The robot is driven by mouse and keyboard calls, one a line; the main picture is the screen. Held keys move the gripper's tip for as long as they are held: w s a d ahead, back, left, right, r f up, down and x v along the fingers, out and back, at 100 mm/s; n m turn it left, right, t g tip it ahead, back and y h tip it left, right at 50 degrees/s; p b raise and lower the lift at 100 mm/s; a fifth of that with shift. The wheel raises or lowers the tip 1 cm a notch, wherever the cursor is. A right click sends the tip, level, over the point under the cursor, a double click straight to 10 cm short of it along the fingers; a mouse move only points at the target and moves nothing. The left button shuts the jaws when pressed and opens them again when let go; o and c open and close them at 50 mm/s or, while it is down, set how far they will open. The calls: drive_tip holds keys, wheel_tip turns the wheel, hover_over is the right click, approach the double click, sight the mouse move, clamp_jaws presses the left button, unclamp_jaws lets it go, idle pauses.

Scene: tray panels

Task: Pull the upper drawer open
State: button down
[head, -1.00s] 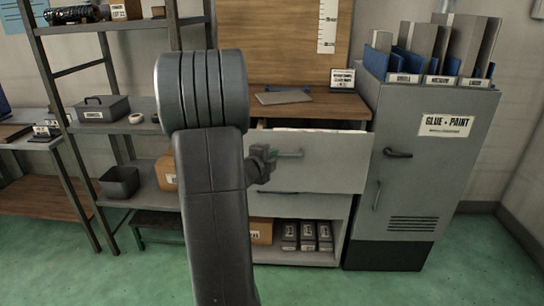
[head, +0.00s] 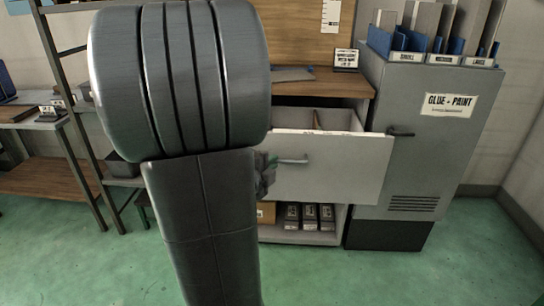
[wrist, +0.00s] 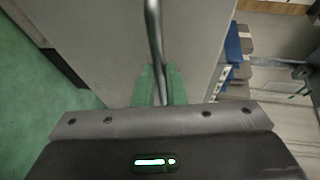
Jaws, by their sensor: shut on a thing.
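The upper drawer (head: 340,165) is a light grey front in the wooden-topped bench, and it stands well out, with its divided inside showing over the top edge. Its bar handle (head: 293,161) is near the middle of the front. My gripper (head: 267,172) is at the left end of the handle, partly hidden behind my arm. In the wrist view my gripper (wrist: 160,88) has its green finger pads shut on the metal handle bar (wrist: 154,35), with the drawer front (wrist: 100,45) close ahead.
A grey cabinet (head: 427,150) labelled "GLUE + PAINT" stands right of the bench, its handle close to the drawer's right edge. Boxes (head: 309,216) sit on the open shelf below. Metal shelving (head: 72,110) is at left. The green floor in front is clear.

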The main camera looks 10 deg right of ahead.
drive_tip(key=shift+s+a, duration=0.2)
drive_tip(key=shift+s, duration=0.45)
drive_tip(key=shift+s+a, duration=0.2)
drive_tip(key=shift+s, duration=0.4)
drive_tip(key=c, duration=1.5)
unclamp_jaws()
drive_tip(key=p+v, duration=0.3)
drive_tip(key=v, duration=1)
drive_tip(key=shift+s+a, duration=0.2)
drive_tip(key=shift+s, duration=0.1)
